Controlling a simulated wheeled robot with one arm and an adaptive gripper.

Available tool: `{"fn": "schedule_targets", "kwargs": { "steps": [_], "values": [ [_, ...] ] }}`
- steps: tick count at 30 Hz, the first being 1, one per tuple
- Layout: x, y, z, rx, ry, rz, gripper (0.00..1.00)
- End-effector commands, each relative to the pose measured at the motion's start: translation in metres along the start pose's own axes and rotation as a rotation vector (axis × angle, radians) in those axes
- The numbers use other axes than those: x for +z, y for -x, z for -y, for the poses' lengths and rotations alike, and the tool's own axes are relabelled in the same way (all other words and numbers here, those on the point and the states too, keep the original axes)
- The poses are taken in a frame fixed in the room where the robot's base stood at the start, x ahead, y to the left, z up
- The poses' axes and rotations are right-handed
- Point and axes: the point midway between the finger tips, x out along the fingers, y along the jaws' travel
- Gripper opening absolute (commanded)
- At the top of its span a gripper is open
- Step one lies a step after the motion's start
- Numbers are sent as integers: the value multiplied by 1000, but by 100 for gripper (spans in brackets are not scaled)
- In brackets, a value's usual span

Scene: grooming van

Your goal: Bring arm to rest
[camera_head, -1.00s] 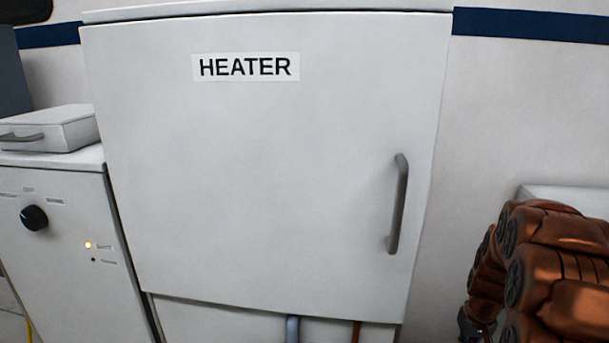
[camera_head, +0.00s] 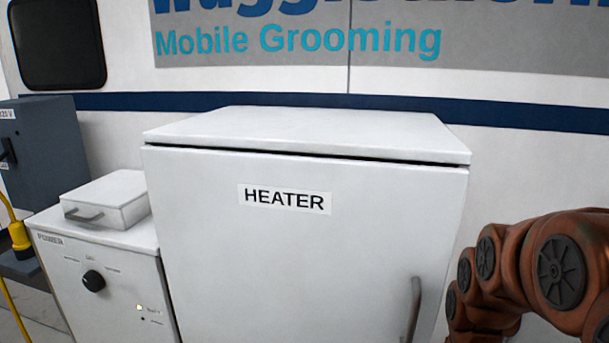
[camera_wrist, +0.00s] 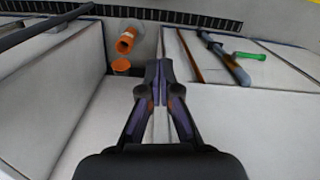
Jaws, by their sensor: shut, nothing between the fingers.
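My arm (camera_head: 530,265) shows at the right of the head view, folded, in front of the wall and just right of the heater cabinet. Its gripper is out of sight in that view. In the wrist view my gripper (camera_wrist: 158,72) is shut and empty, its two fingers together. The fingertips point toward a gap by white panels, with nothing touching them that I can see.
The white HEATER cabinet (camera_head: 300,240) stands in the middle, door closed. A power unit (camera_head: 105,280) with a dial and a lidded box (camera_head: 105,200) stands left. The wrist view shows an orange pipe end (camera_wrist: 126,40), pipes (camera_wrist: 225,60) and a green lever (camera_wrist: 250,56).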

Motion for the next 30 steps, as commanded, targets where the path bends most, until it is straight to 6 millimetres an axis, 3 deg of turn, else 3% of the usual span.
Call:
{"fn": "schedule_targets", "kwargs": {
  "steps": [1, 9, 12, 18, 30],
  "values": [
    [14, 28, 8, 3, 13, -2, 0],
    [91, 95, 36, 15, 58, 39, 0],
    [116, 111, 42, 21, 73, 56, 0],
    [145, 127, 47, 28, 89, 73, 0],
    [151, 127, 48, 30, 90, 77, 0]
  ]
}}
